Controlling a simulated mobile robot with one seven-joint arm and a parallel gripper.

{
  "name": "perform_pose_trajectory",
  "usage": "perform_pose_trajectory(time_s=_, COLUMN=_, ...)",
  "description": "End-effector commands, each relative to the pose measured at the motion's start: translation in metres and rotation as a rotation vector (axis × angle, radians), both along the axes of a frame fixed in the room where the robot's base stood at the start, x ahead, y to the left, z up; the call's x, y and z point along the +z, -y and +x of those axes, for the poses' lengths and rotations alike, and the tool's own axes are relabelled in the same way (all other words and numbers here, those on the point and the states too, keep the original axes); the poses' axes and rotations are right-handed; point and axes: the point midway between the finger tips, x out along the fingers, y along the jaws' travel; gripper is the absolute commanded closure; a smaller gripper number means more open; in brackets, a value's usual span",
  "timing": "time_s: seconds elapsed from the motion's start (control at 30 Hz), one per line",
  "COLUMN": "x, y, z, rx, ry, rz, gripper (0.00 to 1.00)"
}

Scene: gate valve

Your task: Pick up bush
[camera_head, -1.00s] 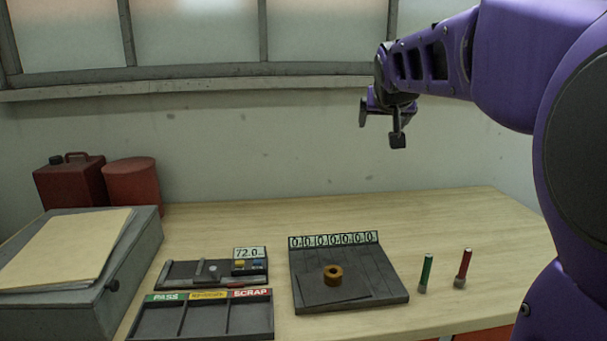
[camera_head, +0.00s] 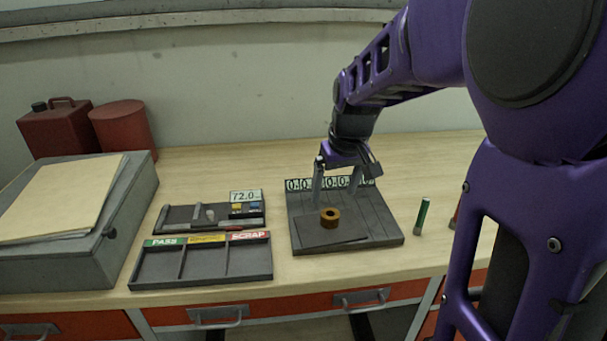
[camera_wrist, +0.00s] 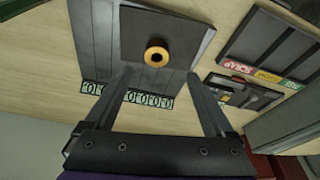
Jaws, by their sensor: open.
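The bush (camera_head: 330,217) is a short brass-coloured ring with a hole through its middle. It sits on a dark square plate (camera_head: 310,232) on the grey slotted block with the row of number labels (camera_head: 381,226). In the wrist view the bush (camera_wrist: 157,56) shows beyond the fingertips, roughly centred between them. My gripper (camera_head: 335,199) is open and empty, above and behind the bush, pointing down. In the wrist view its two fingers (camera_wrist: 160,72) are spread wide. Neither finger appears to touch the bush.
Left of the block are a gauge with a 72.0 display (camera_head: 245,196) and a tray (camera_head: 200,285) marked PASS and SCRAP. A green pen-like rod (camera_head: 422,216) stands to the right; a red one is partly hidden by my arm. A grey box (camera_head: 140,190) is at far left.

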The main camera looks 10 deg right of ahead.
Motion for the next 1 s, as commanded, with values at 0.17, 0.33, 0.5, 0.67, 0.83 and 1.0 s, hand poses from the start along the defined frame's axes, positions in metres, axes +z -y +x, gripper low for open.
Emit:
perform_pose_trajectory(time_s=0.17, x=-0.027, y=-0.001, z=0.007, rx=0.000, ry=-0.001, rz=0.000, gripper=0.12)
perform_pose_trajectory(time_s=0.33, x=-0.036, y=-0.001, z=0.010, rx=0.000, ry=0.000, rz=0.000, gripper=0.12)
perform_pose_trajectory(time_s=0.5, x=-0.059, y=0.002, z=0.015, rx=-0.001, ry=-0.003, rz=0.000, gripper=0.12)
perform_pose_trajectory(time_s=0.67, x=-0.079, y=0.002, z=0.021, rx=0.000, ry=-0.001, rz=-0.001, gripper=0.12)
perform_pose_trajectory(time_s=0.83, x=-0.083, y=0.001, z=0.023, rx=0.000, ry=0.002, rz=-0.001, gripper=0.12)
perform_pose_trajectory(time_s=1.0, x=-0.083, y=0.001, z=0.022, rx=0.000, ry=0.002, rz=-0.001, gripper=0.17)
